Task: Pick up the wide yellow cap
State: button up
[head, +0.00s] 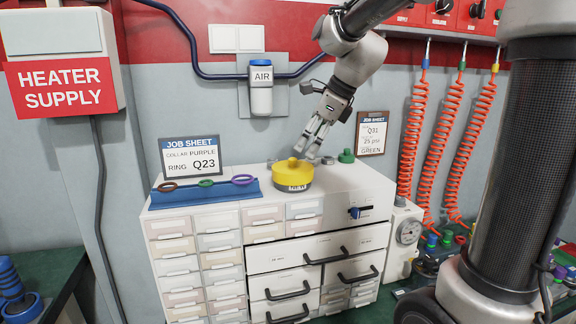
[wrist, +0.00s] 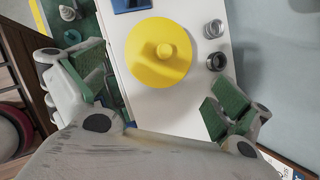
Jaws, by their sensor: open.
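The wide yellow cap (head: 293,174) is a round yellow lid with a small knob, on a dark-banded base, on top of the white drawer cabinet (head: 350,187). In the wrist view the cap (wrist: 160,65) shows from above, ahead of my fingers and apart from them. My gripper (head: 316,138) is just above and to the right of the cap in the head view. In the wrist view my gripper (wrist: 160,95) has its two green-padded fingers spread wide with nothing between them.
A blue rack (head: 205,192) with several coloured rings and a job sheet (head: 189,158) stand left of the cap. Two small grey rings (wrist: 215,45) lie near the cap. One cabinet drawer (head: 318,252) sticks out.

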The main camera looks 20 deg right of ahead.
aim_at(294, 159)
jog(key=m, duration=0.2)
jog(key=shift+a+m, duration=0.1)
jog(key=shift+m, duration=0.3)
jog(key=shift+f, duration=0.15)
jog(key=x, duration=0.7)
jog(key=shift+w+a, duration=0.3)
jog(key=shift+w, duration=0.15)
jog(key=shift+c, duration=0.2)
jog(key=c, duration=0.6)
